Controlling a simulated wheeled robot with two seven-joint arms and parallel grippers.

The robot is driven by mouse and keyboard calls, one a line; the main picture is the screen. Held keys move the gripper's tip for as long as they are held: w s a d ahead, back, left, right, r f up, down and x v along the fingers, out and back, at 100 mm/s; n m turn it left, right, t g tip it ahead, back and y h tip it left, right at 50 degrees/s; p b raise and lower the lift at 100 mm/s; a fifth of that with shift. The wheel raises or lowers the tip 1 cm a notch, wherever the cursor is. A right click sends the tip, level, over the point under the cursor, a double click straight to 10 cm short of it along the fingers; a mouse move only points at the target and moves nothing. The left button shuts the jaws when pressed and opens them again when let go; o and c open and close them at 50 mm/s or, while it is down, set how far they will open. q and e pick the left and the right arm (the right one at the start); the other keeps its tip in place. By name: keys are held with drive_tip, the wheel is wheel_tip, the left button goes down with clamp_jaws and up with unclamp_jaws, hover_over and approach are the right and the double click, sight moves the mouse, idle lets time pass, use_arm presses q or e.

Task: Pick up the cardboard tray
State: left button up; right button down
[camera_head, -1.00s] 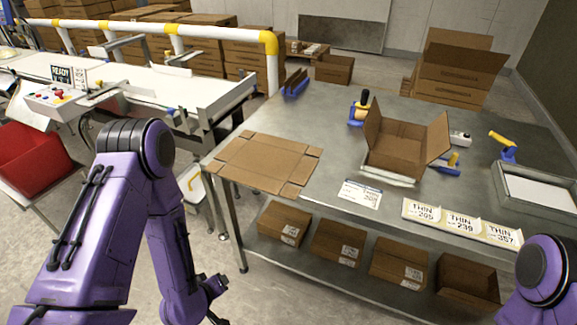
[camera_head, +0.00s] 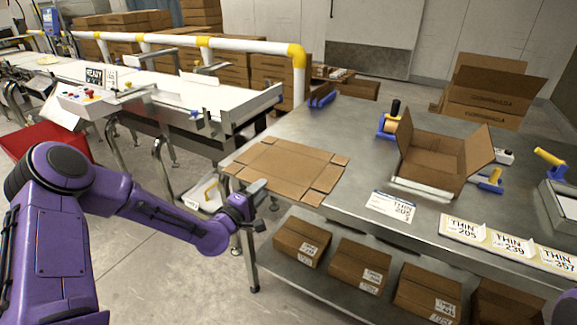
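The cardboard tray (camera_head: 285,168) is a flat brown piece with cut corner flaps. It lies at the left front corner of the grey metal table (camera_head: 375,150). My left gripper (camera_head: 263,204) is just outside the table's left front edge, close to the tray's near left side. Its fingers look spread, with one higher and one lower, and nothing shows between them. It looks apart from the cardboard, but the exact gap is hard to tell. My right gripper is out of view.
An open cardboard box (camera_head: 432,165) stands on the table to the right, near tape dispensers and number cards (camera_head: 487,240). Closed boxes (camera_head: 358,268) sit on the lower shelf. A white and yellow rail (camera_head: 245,43) and the conveyor (camera_head: 170,98) are at the left.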

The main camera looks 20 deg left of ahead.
use_arm(q)
drive_tip(key=shift+w+d+f, duration=0.1)
drive_tip(key=shift+w, duration=0.55)
clamp_jaws()
